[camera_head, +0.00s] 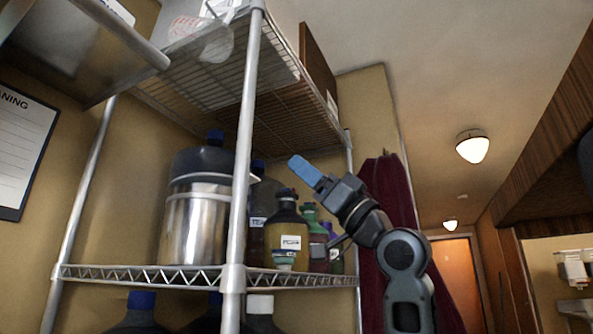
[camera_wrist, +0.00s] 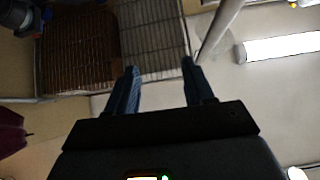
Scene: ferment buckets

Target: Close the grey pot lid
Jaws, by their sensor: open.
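A shiny metal pot (camera_head: 194,230) stands on the wire shelf at left centre in the head view. A dark grey rounded shape (camera_head: 200,161) shows above its rim and looks like its lid, seemingly raised; I cannot tell its exact angle. The pot's inside is hidden from this low viewpoint, and a shelf post covers its right edge. My gripper (camera_head: 305,172) is up to the right of the pot, apart from it, in front of the bottles' side of the shelf. In the wrist view my gripper (camera_wrist: 160,80) shows two blue fingers spread apart with nothing between them.
The front post (camera_head: 246,140) stands between the pot and my gripper in the picture. Bottles, one of them brown (camera_head: 286,229), crowd the shelf (camera_head: 150,272) right of the pot. An upper wire shelf (camera_head: 215,90) hangs above. A red cloth (camera_head: 385,190) hangs behind my arm.

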